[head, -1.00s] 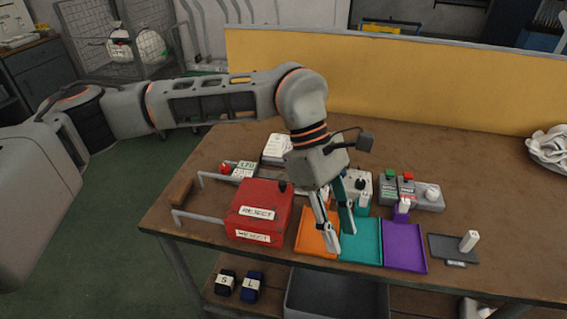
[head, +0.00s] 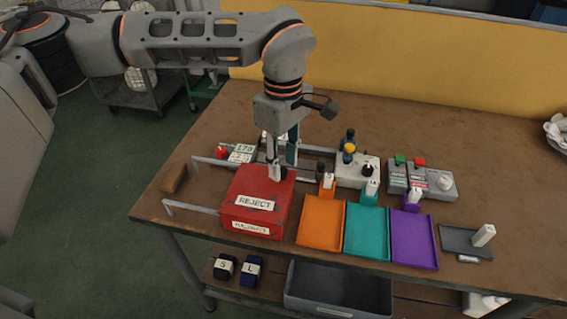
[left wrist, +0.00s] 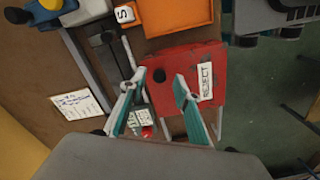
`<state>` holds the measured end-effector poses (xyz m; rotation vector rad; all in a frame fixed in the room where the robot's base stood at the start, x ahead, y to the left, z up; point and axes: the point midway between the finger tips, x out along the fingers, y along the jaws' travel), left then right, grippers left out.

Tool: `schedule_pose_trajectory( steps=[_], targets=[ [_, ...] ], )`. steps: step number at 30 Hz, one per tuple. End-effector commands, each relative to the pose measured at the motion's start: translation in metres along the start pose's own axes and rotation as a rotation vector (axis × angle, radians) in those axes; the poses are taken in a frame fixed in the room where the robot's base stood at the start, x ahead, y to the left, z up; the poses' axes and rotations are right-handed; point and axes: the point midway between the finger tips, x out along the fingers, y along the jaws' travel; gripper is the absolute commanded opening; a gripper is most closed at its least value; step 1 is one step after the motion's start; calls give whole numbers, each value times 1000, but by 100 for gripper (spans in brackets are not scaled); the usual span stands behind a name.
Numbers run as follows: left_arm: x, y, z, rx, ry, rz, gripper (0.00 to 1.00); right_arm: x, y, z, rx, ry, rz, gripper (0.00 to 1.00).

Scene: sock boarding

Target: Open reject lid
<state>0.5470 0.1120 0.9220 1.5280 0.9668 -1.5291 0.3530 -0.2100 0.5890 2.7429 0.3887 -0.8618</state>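The red reject box (head: 258,203) stands near the table's front left edge, with its lid down and white REJECT labels. My left gripper (head: 283,168) is over the rear part of the lid, pointing down. In the left wrist view the box (left wrist: 200,65) lies below the gripper (left wrist: 158,80). I cannot tell whether the fingers touch the knob. My right gripper is not in view.
Orange (head: 321,222), teal (head: 367,233) and purple (head: 414,239) trays stand right of the box. A metal rail (head: 190,207) runs left of it. Behind are a small display (head: 242,153) and a control box (head: 357,170). The table's right middle is clear.

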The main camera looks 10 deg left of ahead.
Motion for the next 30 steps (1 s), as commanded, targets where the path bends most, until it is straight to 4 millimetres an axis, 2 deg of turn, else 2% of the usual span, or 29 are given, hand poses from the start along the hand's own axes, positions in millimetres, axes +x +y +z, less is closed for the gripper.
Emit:
schedule_pose_trajectory(
  steps=[4, 12, 15, 16, 22, 26, 30],
  targets=[
    [8, 0, 0, 0, 0, 1, 32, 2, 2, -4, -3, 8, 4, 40],
    [9, 0, 0, 0, 0, 2, 32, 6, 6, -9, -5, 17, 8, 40],
    [9, 0, 0, 0, 0, 1, 6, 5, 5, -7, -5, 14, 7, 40],
    [9, 0, 0, 0, 0, 1, 0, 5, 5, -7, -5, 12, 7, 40],
    [8, -1, -2, -1, 0, 2, 0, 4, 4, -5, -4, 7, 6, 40],
    [4, -9, -20, -3, 2, 5, 0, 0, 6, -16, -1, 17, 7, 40],
    [1, -26, -55, -7, 3, 6, 0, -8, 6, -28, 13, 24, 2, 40]
  ],
)
